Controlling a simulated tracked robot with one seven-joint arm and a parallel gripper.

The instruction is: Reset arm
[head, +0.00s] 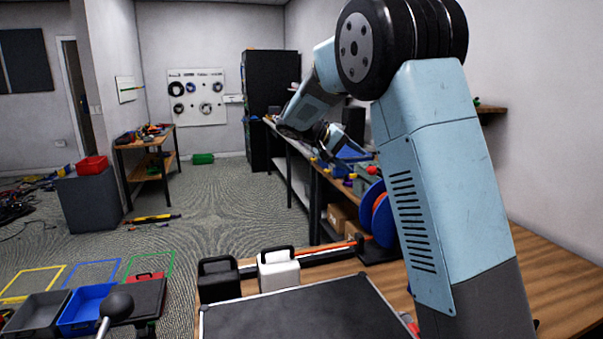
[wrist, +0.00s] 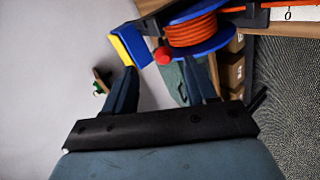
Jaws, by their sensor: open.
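My arm rises at the right of the head view, bends at the top and reaches out over the workbench along the right wall. My gripper (wrist: 159,72) shows in the wrist view with its two dark blue fingers apart and nothing held between them. In the head view, the arm's far end is small, and the fingers are hard to make out against the bench items. In the wrist view, a blue spool (wrist: 201,32) wound with orange cable lies beyond the fingertips, with a red knob (wrist: 162,56) beside it.
The spool (head: 378,214) stands on the wooden bench (head: 553,290) in the head view. A black case (head: 218,281) and a white case (head: 278,271) stand on the near side. Grey and blue bins (head: 86,309) are at lower left. The carpet in the middle is mostly clear.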

